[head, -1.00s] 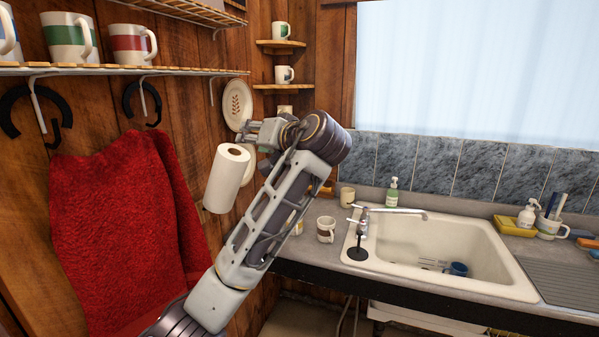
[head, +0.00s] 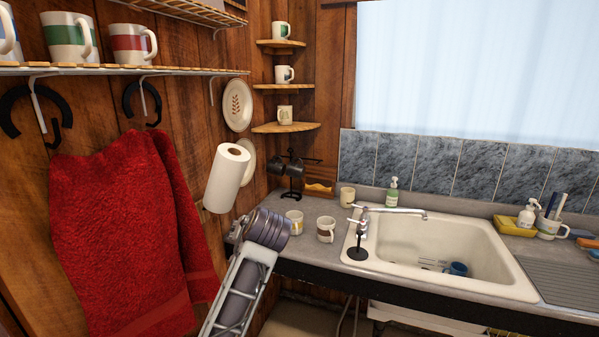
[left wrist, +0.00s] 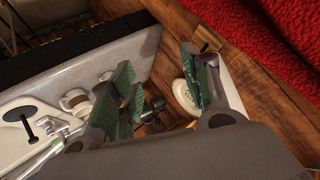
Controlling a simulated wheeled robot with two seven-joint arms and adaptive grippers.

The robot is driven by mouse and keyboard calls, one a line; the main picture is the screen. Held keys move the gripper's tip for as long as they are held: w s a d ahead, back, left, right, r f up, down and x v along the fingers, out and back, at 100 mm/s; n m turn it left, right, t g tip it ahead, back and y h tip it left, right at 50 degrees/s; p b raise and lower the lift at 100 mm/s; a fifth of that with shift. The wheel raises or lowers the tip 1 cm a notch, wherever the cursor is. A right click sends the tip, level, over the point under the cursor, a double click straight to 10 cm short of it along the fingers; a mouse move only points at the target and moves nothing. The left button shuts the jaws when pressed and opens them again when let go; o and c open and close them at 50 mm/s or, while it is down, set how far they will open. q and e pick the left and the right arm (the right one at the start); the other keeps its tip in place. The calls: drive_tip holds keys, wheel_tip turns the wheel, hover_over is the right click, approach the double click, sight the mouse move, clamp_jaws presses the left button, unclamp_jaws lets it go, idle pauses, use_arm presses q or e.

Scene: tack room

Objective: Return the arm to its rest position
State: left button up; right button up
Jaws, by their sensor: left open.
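My left arm (head: 240,290) comes in from the bottom of the head view, its wrist low in front of the counter's left end. In the head view the gripper's fingers are mostly hidden behind the wrist. In the left wrist view my left gripper (left wrist: 157,64) is open, its two green-padded fingers apart. Nothing is between them; the wall and plate show behind. My right gripper is in neither view.
The sink (head: 440,240) and counter are to the right, with a striped mug (head: 325,229) and another mug (head: 295,221) near my wrist. A paper towel roll (head: 227,178) and red towel (head: 120,230) hang on the left wall. A mug rack (head: 293,178) stands behind.

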use_arm(q)
drive_tip(key=s+a+f+m+g+h, duration=0.1)
drive_tip(key=s+a+f+g+h, duration=0.15)
drive_tip(key=s+f, duration=0.9)
drive_tip(key=s+a+f+g+h, duration=0.25)
drive_tip(key=s+f, duration=0.55)
drive_tip(key=f, duration=0.6)
drive_tip(key=s+a+f+g, duration=0.1)
drive_tip(key=s+f, duration=0.1)
drive_tip(key=s, duration=0.5)
drive_tip(key=s+a+f, duration=0.2)
drive_tip(key=s, duration=0.4)
drive_tip(key=s+f+g, duration=0.1)
drive_tip(key=s+f, duration=0.2)
drive_tip(key=f, duration=3.1)
drive_tip(key=s+a+f, duration=0.2)
drive_tip(key=s+f, duration=0.7)
drive_tip(key=s, duration=0.2)
drive_tip(key=s+a+f+g, duration=0.1)
drive_tip(key=s+f, duration=0.8)
drive_tip(key=s, duration=0.2)
drive_tip(key=shift+a+f+m+g, duration=0.3)
drive_tip(key=shift+a+f+m, duration=0.05)
drive_tip(key=shift+m, duration=0.05)
